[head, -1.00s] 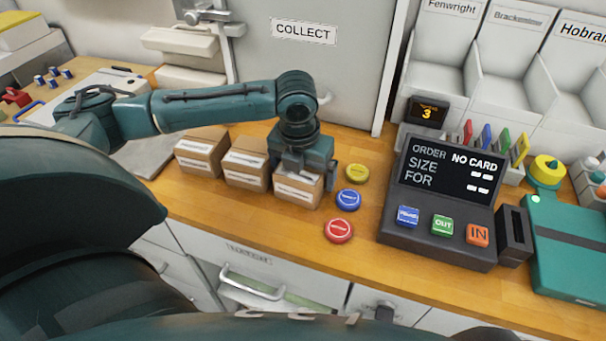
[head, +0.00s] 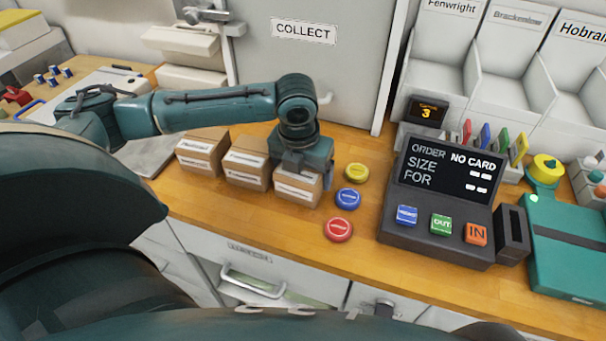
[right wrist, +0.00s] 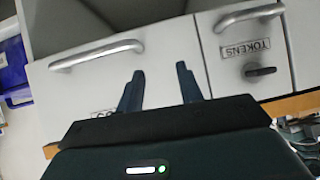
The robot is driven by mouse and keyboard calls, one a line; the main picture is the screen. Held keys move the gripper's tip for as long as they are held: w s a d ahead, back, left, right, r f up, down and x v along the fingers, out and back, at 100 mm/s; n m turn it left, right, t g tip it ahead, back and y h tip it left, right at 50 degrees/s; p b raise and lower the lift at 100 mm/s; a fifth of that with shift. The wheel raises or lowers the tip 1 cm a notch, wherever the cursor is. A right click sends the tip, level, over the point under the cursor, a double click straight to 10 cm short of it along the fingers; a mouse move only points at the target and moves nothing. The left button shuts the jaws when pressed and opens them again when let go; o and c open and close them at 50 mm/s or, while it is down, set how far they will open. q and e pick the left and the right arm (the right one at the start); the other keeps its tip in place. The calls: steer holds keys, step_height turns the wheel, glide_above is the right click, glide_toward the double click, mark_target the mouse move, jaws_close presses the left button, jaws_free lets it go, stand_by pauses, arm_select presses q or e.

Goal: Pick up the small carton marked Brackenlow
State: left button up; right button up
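Three small brown cartons with white labels stand in a row on the wooden counter: a left one (head: 202,153), a middle one (head: 246,168) and a right one (head: 297,188). Their label print is too small to read, so I cannot tell which is marked Brackenlow. My left gripper (head: 302,172) points down over the right carton, its fingers closed in against the carton's sides. That carton still rests on the counter. My right gripper (right wrist: 160,88) is open and empty in the right wrist view, in front of the cabinet fronts.
Yellow (head: 355,173), blue (head: 348,199) and red (head: 338,229) round buttons lie just right of the right carton. A dark order terminal (head: 437,250) stands beyond them. A grey COLLECT door (head: 300,65) is behind. Drawers with handles (head: 255,285) are below the counter.

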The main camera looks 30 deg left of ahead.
arm_select(q)
steer(key=c, duration=0.3)
